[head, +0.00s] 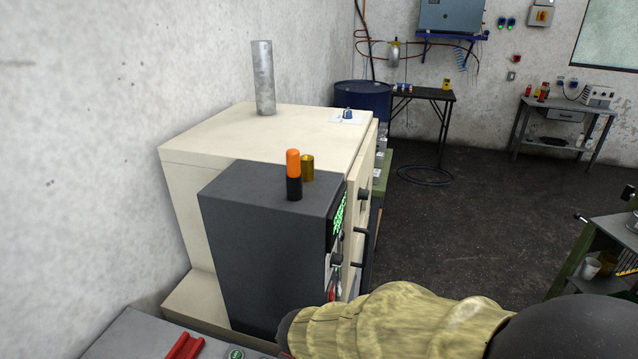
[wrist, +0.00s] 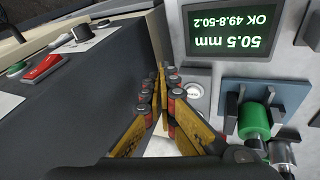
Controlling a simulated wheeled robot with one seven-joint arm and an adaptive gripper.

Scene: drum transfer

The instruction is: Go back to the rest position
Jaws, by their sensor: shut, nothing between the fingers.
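In the wrist view my gripper (wrist: 161,72) has its two yellow-and-dark fingers drawn together at the tips, with nothing held between them. It is in front of a light panel with a dark display (wrist: 245,30) that reads 50.5 mm and OK 49.8-50.2, upside down. A green cylinder (wrist: 254,120) sits on a blue holder (wrist: 268,94) to the right of the fingers. A white round button (wrist: 196,91) is just beside the fingertips. In the head view my arm in its tan sleeve crosses the bottom, and my gripper cannot be made out.
A dark grey cabinet (head: 262,255) with an orange-and-black cylinder (head: 293,175) and a brass one (head: 307,168) on top stands by a cream cabinet (head: 215,150). Open floor (head: 450,220) lies right.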

